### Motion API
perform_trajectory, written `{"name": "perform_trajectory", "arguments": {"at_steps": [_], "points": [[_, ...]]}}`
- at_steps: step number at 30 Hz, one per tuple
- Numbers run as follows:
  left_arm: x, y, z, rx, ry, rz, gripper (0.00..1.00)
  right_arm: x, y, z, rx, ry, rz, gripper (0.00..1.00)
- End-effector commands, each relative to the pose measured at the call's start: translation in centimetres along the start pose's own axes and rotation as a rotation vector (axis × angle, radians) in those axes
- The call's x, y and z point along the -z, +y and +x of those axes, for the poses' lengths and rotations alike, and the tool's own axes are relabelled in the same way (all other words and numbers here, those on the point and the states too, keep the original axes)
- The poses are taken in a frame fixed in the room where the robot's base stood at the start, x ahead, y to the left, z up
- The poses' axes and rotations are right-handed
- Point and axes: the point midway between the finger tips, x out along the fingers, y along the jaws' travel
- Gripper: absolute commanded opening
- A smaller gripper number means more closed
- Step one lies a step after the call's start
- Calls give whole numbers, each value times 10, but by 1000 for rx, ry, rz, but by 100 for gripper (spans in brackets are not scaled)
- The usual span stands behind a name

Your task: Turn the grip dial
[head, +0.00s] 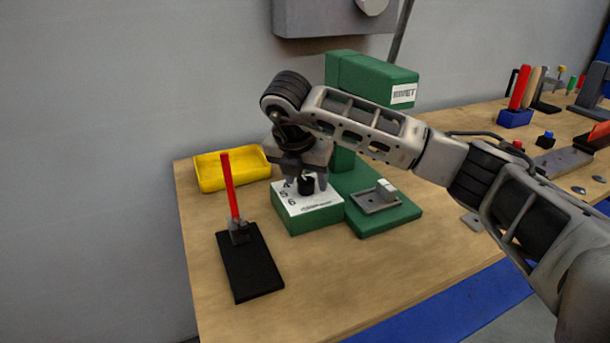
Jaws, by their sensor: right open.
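The grip dial (306,186) is a small black knob on the white, numbered top of a green box (318,222), left of centre on the wooden table. The figures 5 and 6 show on the plate at its left. My right gripper (305,182) points down over the dial, with its fingers on either side of it. It is open. I cannot tell whether the fingers touch the knob. My wrist hides the far part of the plate. My left gripper is not in view.
A green press (372,78) stands behind the box, with a small metal fixture (376,198) on its base. A red lever on a black base (252,265) stands at left, near a yellow tray (230,168). Tools crowd the right; the front of the table (330,290) is clear.

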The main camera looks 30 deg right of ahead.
Motion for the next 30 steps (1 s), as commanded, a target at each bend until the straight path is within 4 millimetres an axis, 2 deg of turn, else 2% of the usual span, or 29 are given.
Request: {"name": "perform_trajectory", "arguments": {"at_steps": [3, 4, 6, 9, 20, 30], "points": [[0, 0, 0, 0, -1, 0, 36, 0, 0, 0, 0, 0, 0, 52], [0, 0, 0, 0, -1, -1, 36, 0, 0, 0, 0, 0, 0, 50], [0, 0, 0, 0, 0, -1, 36, 0, 0, 0, 0, 0, 0, 30], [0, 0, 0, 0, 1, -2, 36, 0, 0, 0, 0, 1, 0, 7], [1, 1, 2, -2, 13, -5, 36, 1, 0, 1, -20, 1, -45, 8], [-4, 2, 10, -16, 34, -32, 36, 1, -2, 3, -107, 0, -255, 8]]}}
